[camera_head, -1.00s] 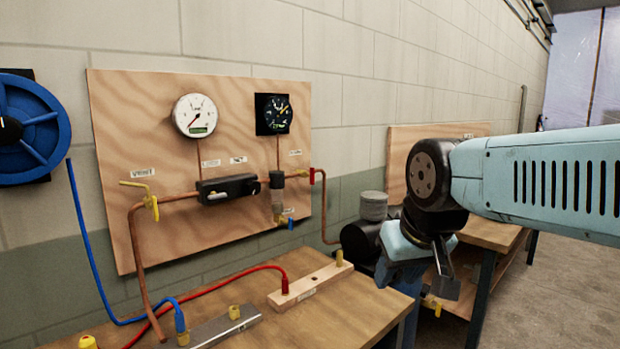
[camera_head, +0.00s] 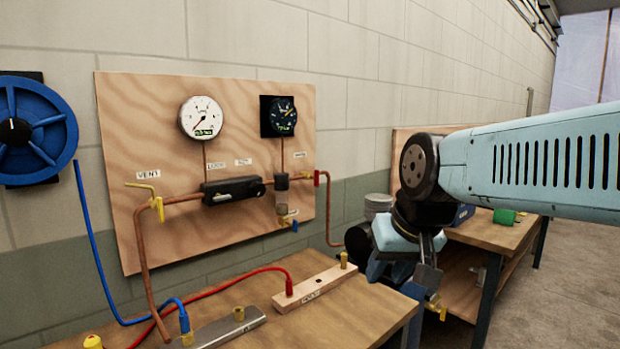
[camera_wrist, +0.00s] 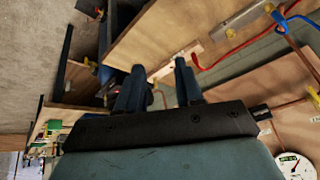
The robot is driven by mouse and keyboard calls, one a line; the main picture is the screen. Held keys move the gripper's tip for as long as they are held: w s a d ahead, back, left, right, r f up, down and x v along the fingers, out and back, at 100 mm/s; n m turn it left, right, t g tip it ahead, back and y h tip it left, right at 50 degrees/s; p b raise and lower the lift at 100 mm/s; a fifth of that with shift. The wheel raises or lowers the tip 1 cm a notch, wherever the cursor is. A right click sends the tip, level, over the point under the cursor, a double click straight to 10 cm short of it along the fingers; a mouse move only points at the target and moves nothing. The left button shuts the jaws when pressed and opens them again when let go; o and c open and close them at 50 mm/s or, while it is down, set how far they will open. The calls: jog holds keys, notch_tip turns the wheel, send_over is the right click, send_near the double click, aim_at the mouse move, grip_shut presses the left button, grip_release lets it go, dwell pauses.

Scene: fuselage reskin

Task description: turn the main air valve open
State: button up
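A wooden board (camera_head: 150,100) on the wall carries copper pipes and valve handles. A small red handle (camera_head: 317,178) sits on the pipe at the board's right edge. A yellow handle (camera_head: 157,208) is on the left pipe, below a yellow lever (camera_head: 142,187) labelled VENT. A blue handle (camera_head: 294,226) is under the regulator. I cannot read which one is marked as the main air valve. My gripper (camera_head: 430,302) hangs right of the board, apart from all handles. In the wrist view, its two dark fingers (camera_wrist: 160,70) stand apart with nothing held between them.
A bench (camera_head: 350,310) below the board bears a wooden block (camera_head: 315,287), a metal bar (camera_head: 215,329) and red (camera_head: 230,281) and blue hoses (camera_head: 95,255). A blue hose reel (camera_head: 38,130) is at left. Another bench (camera_head: 500,235) stands behind my arm.

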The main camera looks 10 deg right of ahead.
jog(key=w+a+r+m+y, duration=0.2)
jog(key=w+a+m+y, duration=0.3)
jog(key=w, duration=0.7)
jog(key=m+t+y, duration=0.3)
jog(key=m+t, duration=0.7)
jog(key=m, duration=1.4)
send_near(317, 173)
jog(key=x, duration=1)
jog(key=shift+w+f, duration=0.2)
jog(key=shift+w, duration=0.25)
jog(key=shift+d, duration=0.1)
grip_shut()
